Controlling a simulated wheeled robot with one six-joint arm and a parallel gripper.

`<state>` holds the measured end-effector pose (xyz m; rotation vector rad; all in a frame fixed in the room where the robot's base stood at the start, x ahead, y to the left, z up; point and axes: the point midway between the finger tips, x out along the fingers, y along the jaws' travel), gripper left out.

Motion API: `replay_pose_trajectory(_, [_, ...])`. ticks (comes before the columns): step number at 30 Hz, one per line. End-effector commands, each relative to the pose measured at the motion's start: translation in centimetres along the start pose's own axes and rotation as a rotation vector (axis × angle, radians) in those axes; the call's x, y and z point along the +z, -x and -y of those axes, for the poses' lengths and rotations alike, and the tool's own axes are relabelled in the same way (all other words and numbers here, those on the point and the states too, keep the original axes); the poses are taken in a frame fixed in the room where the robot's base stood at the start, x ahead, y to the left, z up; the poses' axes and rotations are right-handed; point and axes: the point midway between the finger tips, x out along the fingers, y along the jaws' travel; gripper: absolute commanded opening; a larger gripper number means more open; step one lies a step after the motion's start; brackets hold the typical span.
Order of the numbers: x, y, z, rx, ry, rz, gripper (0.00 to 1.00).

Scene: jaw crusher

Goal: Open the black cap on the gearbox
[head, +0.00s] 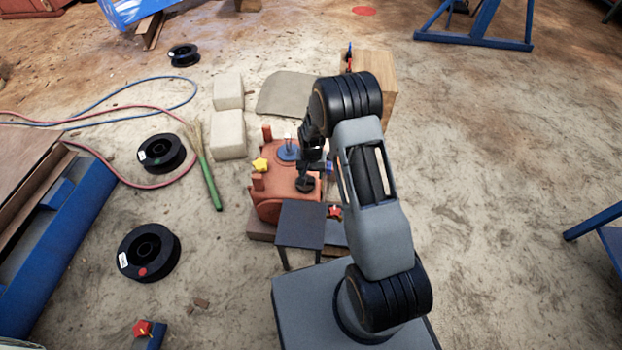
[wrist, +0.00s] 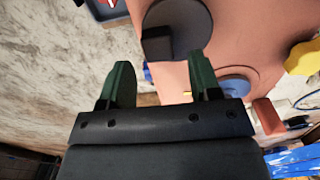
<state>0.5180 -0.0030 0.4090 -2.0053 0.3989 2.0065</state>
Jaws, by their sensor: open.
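The gearbox (head: 272,203) is a red-orange housing in the middle of the head view; its salmon top face also fills the upper right of the wrist view (wrist: 240,35). The black cap (wrist: 188,22) is a dark round disc with a raised block-like grip bar, at the top of the wrist view. In the head view, the dark round cap (head: 305,185) sits on the gearbox's near right part. My gripper (wrist: 160,60) is open, with two dark green fingers apart and nothing between them. The grip bar appears just beyond the fingertips, roughly between them. Contact cannot be told.
A yellow knob (head: 260,165) and a blue round part (head: 288,151) are on the gearbox top beside the gripper. A small dark table (head: 300,224) stands close in front. Pale blocks (head: 228,136) and a broom (head: 210,180) lie left. The floor at right is open.

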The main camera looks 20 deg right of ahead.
Motion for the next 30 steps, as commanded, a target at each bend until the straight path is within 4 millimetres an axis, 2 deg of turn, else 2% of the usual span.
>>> replay_pose_trajectory(1, [0.0, -0.8, 0.0, 0.0, 0.0, 0.0, 0.57])
replay_pose_trajectory(6, [0.0, -2.0, 0.0, 0.0, 0.0, 0.0, 0.57])
replay_pose_trajectory(19, [0.0, -2.4, 0.0, 0.0, 0.0, -0.001, 0.56])
replay_pose_trajectory(30, [0.0, -2.4, 0.0, 0.0, 0.0, -0.001, 0.21])
